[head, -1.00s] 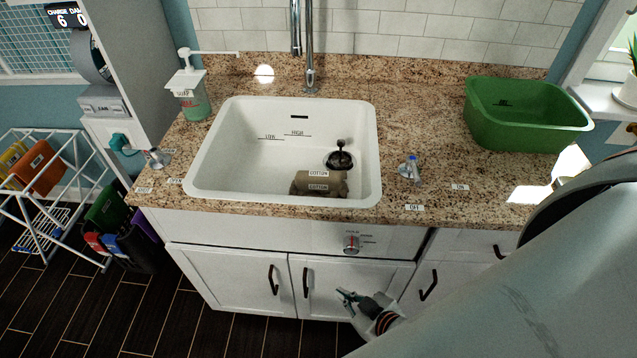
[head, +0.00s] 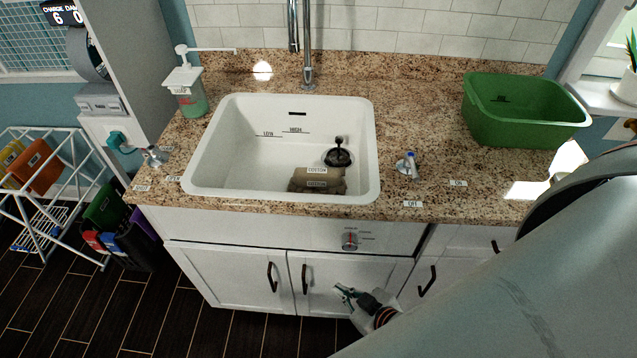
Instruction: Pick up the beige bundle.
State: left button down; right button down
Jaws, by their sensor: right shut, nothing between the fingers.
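The beige bundle (head: 322,178), a brownish roll with small labels reading COTTON, lies in the white sink (head: 230,165) against its near right side. Part of it is hidden by the sink's front rim. My right gripper (head: 344,291) is low in front of the white cabinet doors, below the counter and well apart from the bundle. It is shut and empty. My left gripper does not show.
A black drain plug (head: 338,155) stands just behind the bundle. The chrome faucet (head: 308,60) rises behind the sink. A green tub (head: 525,115) sits on the counter at right, a soap dispenser (head: 187,85) at left. Tap handles (head: 407,165) flank the sink.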

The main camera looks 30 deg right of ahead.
aim_at(325, 180)
jog(key=i+j+z, duration=0.1)
jog(key=z, duration=0.95)
